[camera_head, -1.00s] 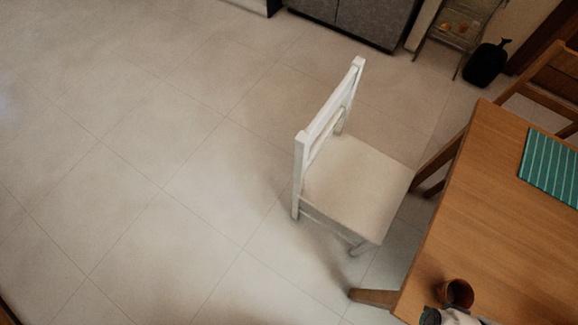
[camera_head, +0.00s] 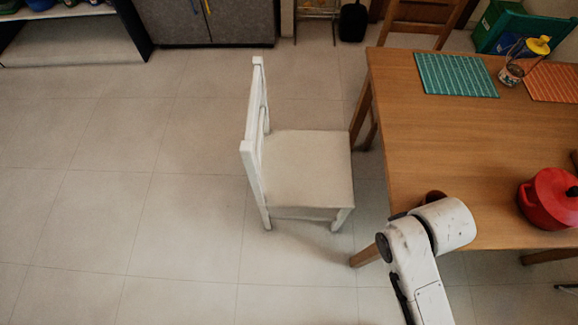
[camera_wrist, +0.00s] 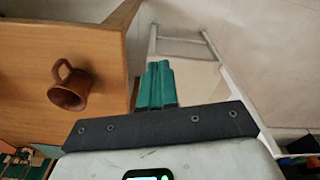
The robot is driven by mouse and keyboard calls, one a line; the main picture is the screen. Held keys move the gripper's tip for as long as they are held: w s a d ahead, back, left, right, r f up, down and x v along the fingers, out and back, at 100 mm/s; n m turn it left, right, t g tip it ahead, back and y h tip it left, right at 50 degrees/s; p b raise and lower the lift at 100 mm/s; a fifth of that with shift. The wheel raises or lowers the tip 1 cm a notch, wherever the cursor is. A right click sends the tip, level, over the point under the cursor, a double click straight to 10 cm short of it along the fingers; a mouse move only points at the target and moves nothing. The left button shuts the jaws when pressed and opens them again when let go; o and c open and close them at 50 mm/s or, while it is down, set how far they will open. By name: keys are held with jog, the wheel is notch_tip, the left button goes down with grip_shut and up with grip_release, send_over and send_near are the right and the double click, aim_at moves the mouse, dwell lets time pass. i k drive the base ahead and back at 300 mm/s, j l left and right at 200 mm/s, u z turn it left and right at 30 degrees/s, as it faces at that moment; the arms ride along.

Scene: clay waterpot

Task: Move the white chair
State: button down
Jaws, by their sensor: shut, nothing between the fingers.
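The white chair (camera_head: 308,168) stands upright on the floor at the left end of the wooden table (camera_head: 440,110). Its seat faces the table and its back is on the left. In the wrist view the chair (camera_wrist: 205,82) shows behind the fingers, at upper right, partly hidden by my gripper. My gripper (camera_wrist: 160,68) has its green fingers together, with nothing between them. The fingers overlap the chair in that view, but I see no clear contact. In the head view only my white arm shows, over the table's near left corner; the fingers are hidden.
A brown clay mug (camera_wrist: 70,88) stands on the table near its corner. A red pot (camera_head: 550,200), a green placemat (camera_head: 456,75) and a glass jar with a yellow lid (camera_head: 520,62) are also on it. The tiled floor left of the chair is clear.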

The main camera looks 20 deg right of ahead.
aim_at(288, 168)
jog(key=i+j+u, duration=0.2)
jog(key=u, duration=0.15)
jog(key=i+j+u, duration=0.25)
jog(key=u, duration=0.15)
jog(key=i+j+u, duration=0.5)
jog(key=i+u, duration=0.15)
jog(key=i, duration=0.25)
jog(key=i+z, duration=0.25)
jog(key=z, duration=0.2)
jog(key=i+j+z, duration=0.2)
jog(key=z, duration=0.2)
jog(key=i+j+z, duration=0.2)
jog(key=z, duration=0.25)
jog(key=i+j+z, duration=0.15)
jog(key=j+z, duration=0.15)
jog(key=z, duration=0.15)
jog(key=i+j+z, duration=0.1)
jog(key=j+z, duration=0.2)
jog(key=z, duration=0.15)
